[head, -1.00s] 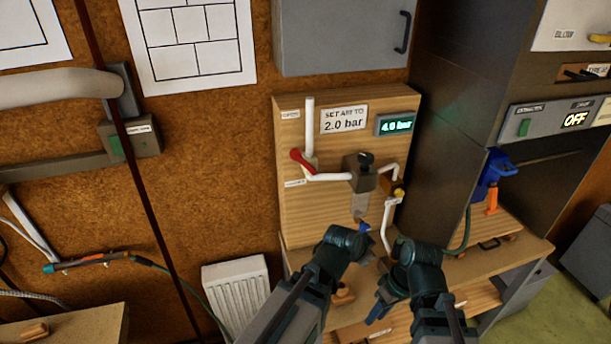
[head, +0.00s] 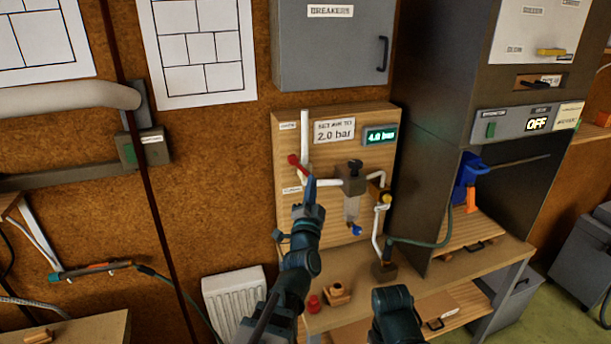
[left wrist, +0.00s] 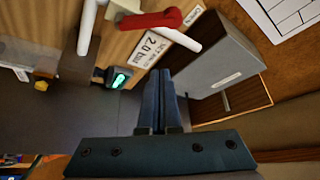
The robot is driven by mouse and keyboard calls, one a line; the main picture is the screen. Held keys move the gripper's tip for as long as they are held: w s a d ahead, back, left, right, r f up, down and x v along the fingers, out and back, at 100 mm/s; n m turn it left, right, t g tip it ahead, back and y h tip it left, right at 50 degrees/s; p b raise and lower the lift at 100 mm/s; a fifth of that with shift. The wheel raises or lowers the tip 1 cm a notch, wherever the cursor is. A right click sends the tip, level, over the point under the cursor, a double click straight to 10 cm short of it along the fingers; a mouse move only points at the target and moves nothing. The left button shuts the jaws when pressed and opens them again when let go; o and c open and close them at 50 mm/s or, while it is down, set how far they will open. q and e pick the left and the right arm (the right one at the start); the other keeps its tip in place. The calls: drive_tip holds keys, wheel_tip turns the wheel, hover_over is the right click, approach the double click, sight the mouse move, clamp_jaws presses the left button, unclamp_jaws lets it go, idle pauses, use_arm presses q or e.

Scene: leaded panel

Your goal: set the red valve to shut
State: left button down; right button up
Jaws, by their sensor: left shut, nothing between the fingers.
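The red valve (head: 294,161) is a small red lever on a white pipe at the left of a wooden board. Its lever slants up and to the left in the head view, between an upper and a lower small label. My left gripper (head: 311,183) is shut and empty, its tips just below and right of the lever; contact cannot be told. In the left wrist view the red lever (left wrist: 150,18) lies at the top, beyond the closed fingers (left wrist: 160,75). My right arm's end (head: 396,312) is at the bottom of the head view, its fingers not visible.
The board also carries a 2.0 bar sign (head: 334,131), a green 4.0 bar display (head: 380,136) and a regulator (head: 351,178) with pipes. A grey breaker cabinet (head: 325,50) hangs above. A bench (head: 440,262) stands below, with a dark cabinet at right.

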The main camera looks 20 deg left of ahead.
sight(301, 168)
use_arm(q)
drive_tip(key=p+x, duration=0.3)
drive_tip(key=x, duration=0.7)
drive_tip(key=a+f+b, duration=0.1)
drive_tip(key=s+a+f+b, duration=0.1)
drive_tip(key=a, duration=0.1)
drive_tip(key=shift+s+f+b, duration=0.2)
drive_tip(key=shift+f+b, duration=0.1)
drive_tip(key=shift+b, duration=0.05)
